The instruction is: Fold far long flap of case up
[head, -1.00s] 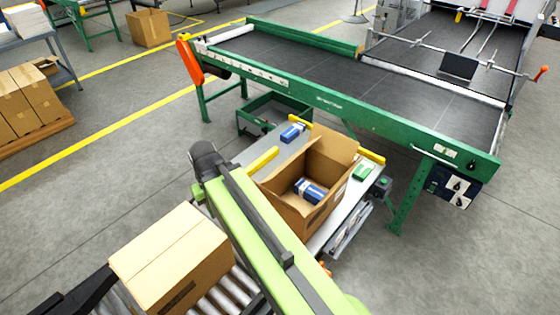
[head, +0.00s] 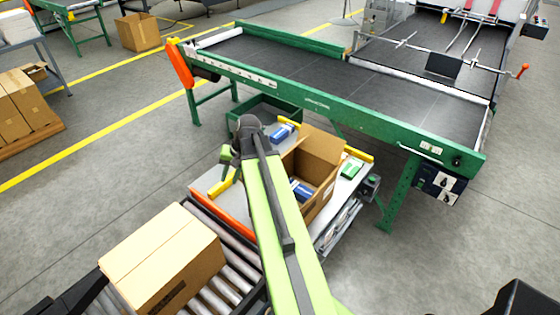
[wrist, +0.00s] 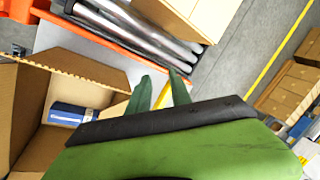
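The open cardboard case (head: 320,195) stands on the small white table. A cardboard panel (head: 321,146) stands up along its far side. A blue box (head: 301,190) lies inside, partly behind my arm. In the wrist view, the case (wrist: 85,95) is at left with its corrugated edge, and the blue box shows (wrist: 72,113). My gripper (head: 228,160) is to the left of the case in the head view, over the table's left part. In the wrist view, its two green fingers (wrist: 160,90) are apart with nothing between them.
A closed carton (head: 165,255) sits on the roller conveyor (head: 235,275) at front left. Another blue item (head: 283,132) and a green item (head: 351,170) lie on the table near yellow bars. The green-framed belt machine (head: 330,105) stands behind. An orange rail (head: 222,217) edges the table.

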